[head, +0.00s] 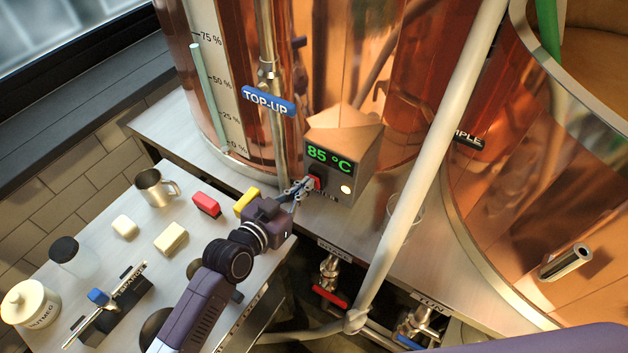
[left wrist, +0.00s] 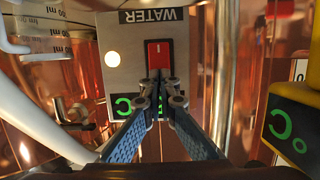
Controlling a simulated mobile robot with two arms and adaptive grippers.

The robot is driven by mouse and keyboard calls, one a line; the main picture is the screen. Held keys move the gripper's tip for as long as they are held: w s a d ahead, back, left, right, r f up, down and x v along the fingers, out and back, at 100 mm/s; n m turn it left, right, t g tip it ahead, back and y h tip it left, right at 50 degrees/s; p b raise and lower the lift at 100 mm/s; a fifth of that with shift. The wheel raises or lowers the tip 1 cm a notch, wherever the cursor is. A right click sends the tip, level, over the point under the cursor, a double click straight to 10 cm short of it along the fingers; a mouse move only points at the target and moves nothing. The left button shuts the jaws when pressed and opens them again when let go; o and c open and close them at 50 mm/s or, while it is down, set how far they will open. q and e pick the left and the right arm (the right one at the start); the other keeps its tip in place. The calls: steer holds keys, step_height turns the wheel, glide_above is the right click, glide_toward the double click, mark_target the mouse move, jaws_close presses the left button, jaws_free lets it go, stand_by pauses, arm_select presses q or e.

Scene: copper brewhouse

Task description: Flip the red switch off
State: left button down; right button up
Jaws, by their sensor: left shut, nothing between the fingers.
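The red switch (head: 316,184) is on the front of a copper-topped control box (head: 345,160) with a green 85 °C display. In the left wrist view the red switch (left wrist: 158,50) sits in a dark frame under an upside-down WATER label (left wrist: 151,15), with a white line on its face. My left gripper (head: 301,188) is shut and empty, its tips right at the switch. In the left wrist view the fingertips (left wrist: 157,80) overlap the switch's lower edge; I cannot tell whether they touch it. My right gripper is not in view.
A round light (head: 346,189) glows beside the switch. A pale diagonal pipe (head: 430,150) and a clear glass (head: 408,208) stand to the right. A steel mug (head: 155,188), red block (head: 206,205) and yellow block (head: 246,201) are on the counter at left.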

arm_select(q)
steer(key=shift+w+d, duration=0.35)
steer(key=shift+w, duration=0.1)
stand_by(0.4)
steer(key=s+a+p, duration=0.1)
steer(key=s+a, duration=0.2)
steer(key=s, duration=0.2)
steer(key=shift+a+p, duration=0.3)
steer(key=shift+p, duration=0.1)
steer(key=v, duration=1.2)
